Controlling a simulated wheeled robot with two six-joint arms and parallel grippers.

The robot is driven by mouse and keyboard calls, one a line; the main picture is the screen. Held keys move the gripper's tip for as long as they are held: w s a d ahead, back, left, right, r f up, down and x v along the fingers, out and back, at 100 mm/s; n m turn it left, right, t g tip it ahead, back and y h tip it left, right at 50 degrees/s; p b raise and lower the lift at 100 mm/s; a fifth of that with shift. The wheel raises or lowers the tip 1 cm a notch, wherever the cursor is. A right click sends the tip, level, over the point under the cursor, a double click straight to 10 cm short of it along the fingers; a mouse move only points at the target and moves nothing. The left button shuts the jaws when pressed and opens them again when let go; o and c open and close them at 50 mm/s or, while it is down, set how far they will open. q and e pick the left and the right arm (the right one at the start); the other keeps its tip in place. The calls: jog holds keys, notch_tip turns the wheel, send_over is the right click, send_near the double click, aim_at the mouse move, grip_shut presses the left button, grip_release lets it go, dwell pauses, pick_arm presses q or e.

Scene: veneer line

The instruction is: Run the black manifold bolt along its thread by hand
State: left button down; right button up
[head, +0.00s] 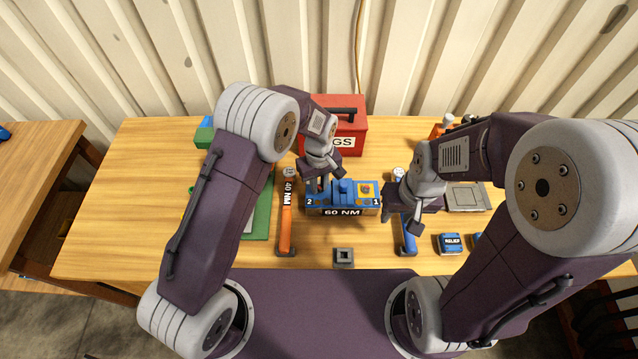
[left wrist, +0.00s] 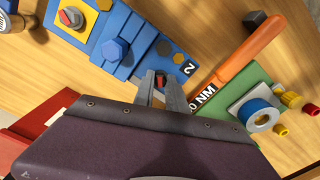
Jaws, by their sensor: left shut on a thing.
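The blue manifold block (head: 367,202), with end numbers 2 and 1 and a 60 NM label, sits mid-table. My left gripper (head: 321,186) is over its end marked 2. In the left wrist view my left gripper (left wrist: 161,88) is shut on a small dark bolt with a red mark (left wrist: 161,82), seemingly the black manifold bolt, mostly hidden by the fingers. A blue hex-headed bolt (left wrist: 116,48) stands in the middle of the block. My right gripper (head: 415,224) is right of the block, above a blue-handled wrench (head: 408,243); its finger gap is unclear.
An orange 40 NM wrench (head: 286,228) lies left of the block, beside a green mat (head: 262,218). A red toolbox (head: 352,146) stands behind. A grey square socket piece (head: 343,257) lies in front. A blue RELIEF box (head: 449,243) and a grey tray (head: 484,196) are right.

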aim_at(319, 188)
pick_arm(q)
jog(key=n, duration=0.7)
dwell(0.6)
jog(key=c, duration=1.3)
grip_release()
jog(key=shift+c, duration=0.2)
notch_tip(319, 188, up, 9)
jog(key=b, duration=0.1)
